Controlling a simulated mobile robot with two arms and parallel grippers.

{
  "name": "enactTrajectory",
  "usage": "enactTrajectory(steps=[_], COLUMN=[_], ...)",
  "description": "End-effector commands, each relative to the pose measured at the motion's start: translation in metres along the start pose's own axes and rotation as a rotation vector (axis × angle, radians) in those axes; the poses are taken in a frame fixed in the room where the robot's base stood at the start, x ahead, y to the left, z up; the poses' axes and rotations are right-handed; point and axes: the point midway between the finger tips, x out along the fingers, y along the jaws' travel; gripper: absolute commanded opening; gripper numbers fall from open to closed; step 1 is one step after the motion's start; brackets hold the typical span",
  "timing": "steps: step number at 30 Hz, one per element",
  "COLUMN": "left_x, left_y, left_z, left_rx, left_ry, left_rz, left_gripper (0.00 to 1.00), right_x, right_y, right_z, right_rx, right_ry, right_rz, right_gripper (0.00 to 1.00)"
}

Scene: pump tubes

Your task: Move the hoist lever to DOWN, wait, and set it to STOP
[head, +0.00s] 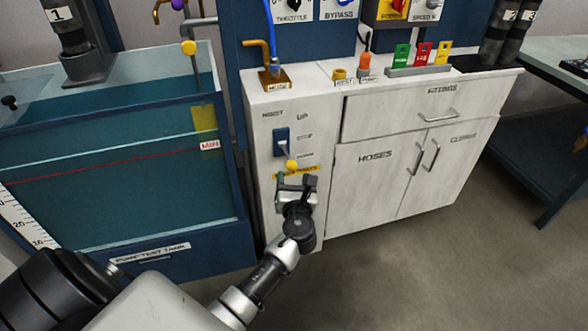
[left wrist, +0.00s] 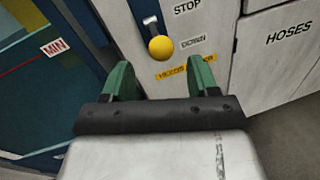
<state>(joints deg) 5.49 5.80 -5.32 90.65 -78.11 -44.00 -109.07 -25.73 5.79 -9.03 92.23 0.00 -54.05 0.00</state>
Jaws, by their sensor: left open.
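The hoist lever, with a yellow ball knob (head: 291,165), stands out from a dark blue switch plate (head: 281,141) on the front of the white cabinet. Labels UP, STOP and DOWN run down beside the plate. The knob points downward, near the DOWN label. It also shows in the left wrist view (left wrist: 160,47), beside DOWN and below STOP. My left gripper (head: 297,181) is open just below the knob. Its green fingers (left wrist: 162,80) are apart, with the knob ahead of the gap and not between them. My right gripper is not in view.
A water-filled pump test tank (head: 150,262) stands to the left of the cabinet. Drawer and door handles (head: 438,113) stick out on the right. Small colored tags (head: 422,53) and a hose fitting (head: 274,78) sit on the cabinet top. The floor in front is clear.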

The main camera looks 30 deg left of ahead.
Motion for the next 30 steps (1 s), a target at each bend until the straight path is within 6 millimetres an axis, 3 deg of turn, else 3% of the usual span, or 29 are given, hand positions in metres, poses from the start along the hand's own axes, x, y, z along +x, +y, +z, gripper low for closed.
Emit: enactTrajectory(steps=[3, 9, 22, 30], left_x=[0.024, 0.052, 0.064, 0.063], left_y=[-0.001, -0.001, 0.0, 0.0], left_z=[-0.001, -0.002, -0.001, -0.001], left_rx=[-0.001, 0.0, -0.002, -0.002], left_ry=[-0.001, 0.001, 0.002, 0.002], left_rz=[0.001, -0.001, -0.001, -0.001], left_gripper=[0.59, 0.59, 0.59, 0.19], right_x=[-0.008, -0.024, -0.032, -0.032], right_y=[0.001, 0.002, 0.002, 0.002], right_z=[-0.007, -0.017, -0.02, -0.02], right_rx=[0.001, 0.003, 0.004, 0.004], right_ry=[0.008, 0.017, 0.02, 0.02], right_rz=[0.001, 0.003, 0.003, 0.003], right_gripper=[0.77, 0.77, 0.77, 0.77])
